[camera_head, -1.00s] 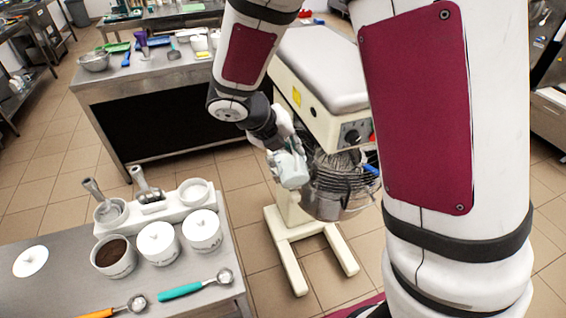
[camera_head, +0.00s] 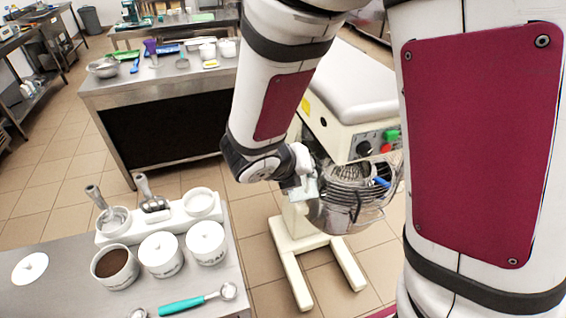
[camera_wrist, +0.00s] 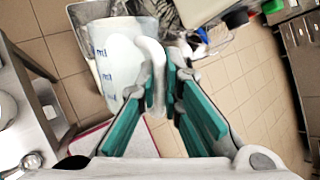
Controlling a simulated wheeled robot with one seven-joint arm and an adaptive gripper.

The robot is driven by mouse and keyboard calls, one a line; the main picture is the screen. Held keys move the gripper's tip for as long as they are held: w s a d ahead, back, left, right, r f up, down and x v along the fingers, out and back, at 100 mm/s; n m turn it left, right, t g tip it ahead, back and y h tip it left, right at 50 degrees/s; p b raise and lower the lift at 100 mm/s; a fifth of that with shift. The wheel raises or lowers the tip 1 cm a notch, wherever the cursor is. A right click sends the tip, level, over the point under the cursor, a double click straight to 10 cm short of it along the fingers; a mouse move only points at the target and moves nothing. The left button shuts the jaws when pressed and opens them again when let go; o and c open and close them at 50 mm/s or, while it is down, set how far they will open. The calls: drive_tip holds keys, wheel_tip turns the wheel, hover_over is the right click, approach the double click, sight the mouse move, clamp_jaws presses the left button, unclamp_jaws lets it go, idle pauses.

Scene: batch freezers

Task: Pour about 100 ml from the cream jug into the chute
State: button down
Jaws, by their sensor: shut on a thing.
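My gripper (camera_wrist: 168,75) is shut on the white handle of the cream jug (camera_wrist: 118,65), which is pale with blue markings in the wrist view. The jug looks tilted there, and its level cannot be told. In the head view, my gripper (camera_head: 300,165) is beside the mixer, and only a pale part of the jug (camera_head: 306,188) shows past it. The jug is close to the left side of the mixer's wire guard (camera_head: 362,185); contact cannot be told. A blue part (camera_head: 382,182) sits at the guard. I cannot make out the chute for certain.
The mixer (camera_head: 350,85) stands on a cream floor frame (camera_head: 290,260). A steel table (camera_head: 150,85) stands behind.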

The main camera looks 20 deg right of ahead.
idle(0.5)
drive_tip(key=shift+s+f+t+b, duration=0.15)
drive_tip(key=shift+t+b, duration=0.15)
drive_tip(key=shift+b, duration=0.45)
drive_tip(key=shift+s+r+m+t+p, duration=0.25)
drive_tip(key=shift+s+t+p, duration=0.3)
drive_tip(key=shift+p, duration=0.65)
drive_tip(key=shift+s+a+f+m+t+h+p, duration=0.1)
drive_tip(key=shift+s+f+m+t+h+p, duration=0.2)
drive_tip(key=shift+f+p, duration=0.35)
drive_tip(key=shift+w, duration=0.15)
